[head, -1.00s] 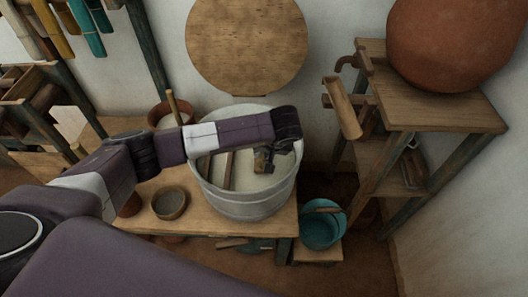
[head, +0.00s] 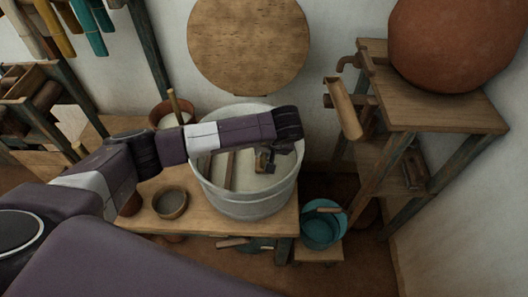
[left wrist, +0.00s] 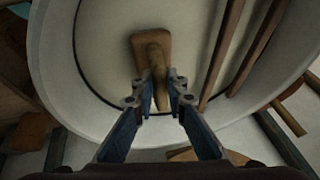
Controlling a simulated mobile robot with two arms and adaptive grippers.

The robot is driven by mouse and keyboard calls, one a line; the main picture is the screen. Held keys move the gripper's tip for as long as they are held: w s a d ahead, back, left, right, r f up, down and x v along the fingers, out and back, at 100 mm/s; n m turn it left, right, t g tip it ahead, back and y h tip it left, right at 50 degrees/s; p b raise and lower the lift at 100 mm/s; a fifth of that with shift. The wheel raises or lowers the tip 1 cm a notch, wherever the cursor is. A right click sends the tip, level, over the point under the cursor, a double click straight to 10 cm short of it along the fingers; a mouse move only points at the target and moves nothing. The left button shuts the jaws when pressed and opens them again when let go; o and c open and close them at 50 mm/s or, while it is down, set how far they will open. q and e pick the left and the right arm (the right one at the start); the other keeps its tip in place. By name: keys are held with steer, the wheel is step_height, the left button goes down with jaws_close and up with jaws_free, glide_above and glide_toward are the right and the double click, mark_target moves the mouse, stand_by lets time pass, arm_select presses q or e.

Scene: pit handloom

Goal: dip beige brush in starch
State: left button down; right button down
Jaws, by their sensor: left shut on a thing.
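The large grey tub (head: 250,207) stands on the wooden bench and holds pale, creamy starch (head: 246,178). In the left wrist view the tub's rim (left wrist: 47,75) curves around the starch (left wrist: 105,40). My left gripper (head: 264,160) reaches down into the tub, partly hidden below my arm. In the left wrist view its fingers (left wrist: 160,97) are shut on the handle of the beige brush (left wrist: 150,48). The brush head lies over the starch close to the tub's wall; whether it touches the surface I cannot tell. My right gripper is out of view.
Two wooden sticks (left wrist: 222,55) cross the tub beside the brush. A small bowl (head: 170,203) and a clay pot (head: 160,115) stand on the bench (head: 215,227) left of the tub. A teal bucket (head: 322,230) stands lower right, near a wooden stand (head: 440,112).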

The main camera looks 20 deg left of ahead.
arm_select(q)
steer(key=shift+r, duration=0.15)
step_height(320, 180, up, 14)
steer(key=p, duration=0.9)
steer(key=shift+r, duration=0.2)
